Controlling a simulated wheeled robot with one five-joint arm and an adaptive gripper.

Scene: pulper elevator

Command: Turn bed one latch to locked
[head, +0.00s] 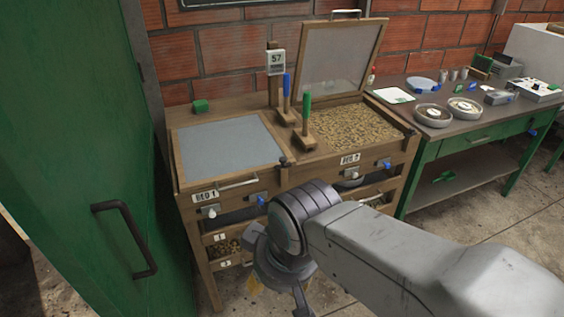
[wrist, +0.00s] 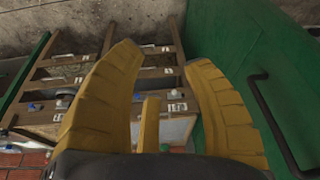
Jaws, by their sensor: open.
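Bed one (head: 230,145) is the left wooden bed, with its grey mesh lid lying closed and a "BED 1" label (head: 205,196) on its front. A white knob on a plate (head: 210,212) and a blue knob on a plate (head: 261,200) sit on that front. I cannot tell which is the latch or how it is turned.
A green door (head: 90,150) with a dark handle (head: 125,238) stands close at left. Bed two (head: 355,128) has its lid (head: 338,58) raised over beans. A green table (head: 470,130) with bowls stands at right. Open floor lies at the lower right.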

